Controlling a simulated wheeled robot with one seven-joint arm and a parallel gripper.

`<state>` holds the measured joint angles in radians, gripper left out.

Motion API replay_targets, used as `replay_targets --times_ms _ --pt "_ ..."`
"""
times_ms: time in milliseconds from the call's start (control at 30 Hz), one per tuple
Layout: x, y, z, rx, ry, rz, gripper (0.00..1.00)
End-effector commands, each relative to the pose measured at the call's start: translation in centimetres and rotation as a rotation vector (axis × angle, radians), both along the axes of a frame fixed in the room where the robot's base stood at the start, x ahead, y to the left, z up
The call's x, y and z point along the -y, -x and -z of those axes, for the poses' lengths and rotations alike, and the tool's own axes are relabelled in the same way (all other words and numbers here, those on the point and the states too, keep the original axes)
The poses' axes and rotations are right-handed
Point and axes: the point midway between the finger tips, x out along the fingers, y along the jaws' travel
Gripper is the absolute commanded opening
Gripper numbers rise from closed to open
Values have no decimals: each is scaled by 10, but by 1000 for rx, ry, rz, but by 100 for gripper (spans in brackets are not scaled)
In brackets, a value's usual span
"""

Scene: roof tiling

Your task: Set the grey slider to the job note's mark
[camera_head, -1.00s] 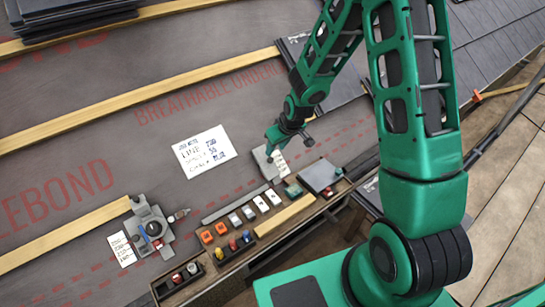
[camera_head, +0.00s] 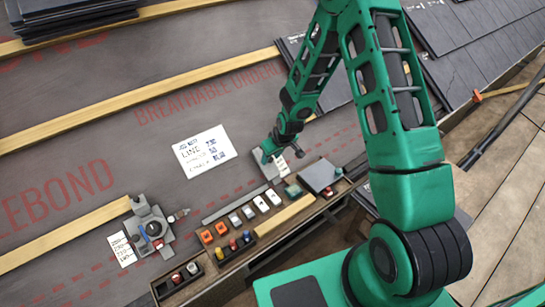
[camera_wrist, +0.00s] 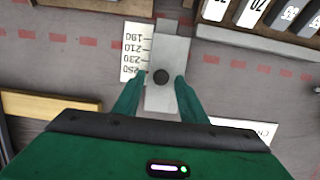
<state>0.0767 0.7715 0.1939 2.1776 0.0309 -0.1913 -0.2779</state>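The grey slider (camera_wrist: 168,50) is a flat plate with a dark round knob (camera_wrist: 161,77) in the wrist view. A white scale card (camera_wrist: 134,52) beside it reads 190, 210, 230 and 250; the knob sits about level with the 250 end. My gripper (camera_wrist: 160,80) has its two green fingers apart, one on each side of the knob, with a gap showing around it. In the head view my gripper (camera_head: 268,153) is down at the grey plate and hides part of it. The job note (camera_head: 205,150) lies left of it; its top line reads LINE with a number I cannot read surely.
A tool rail (camera_head: 285,217) with several coloured blocks and numbered pieces runs in front of the slider. A second grey device (camera_head: 148,228) with a scale card (camera_head: 122,249) stands at lower left. Wooden battens (camera_head: 130,103) cross the membrane. Dark tiles (camera_head: 480,40) lie upper right.

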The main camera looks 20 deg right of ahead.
Motion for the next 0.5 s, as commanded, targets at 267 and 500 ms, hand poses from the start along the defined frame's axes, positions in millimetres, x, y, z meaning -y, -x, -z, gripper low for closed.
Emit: replay_targets --times_ms 267,500 --pt "0 0 0 -1 1 0 0" --pt "6 16 12 -4 2 0 0"
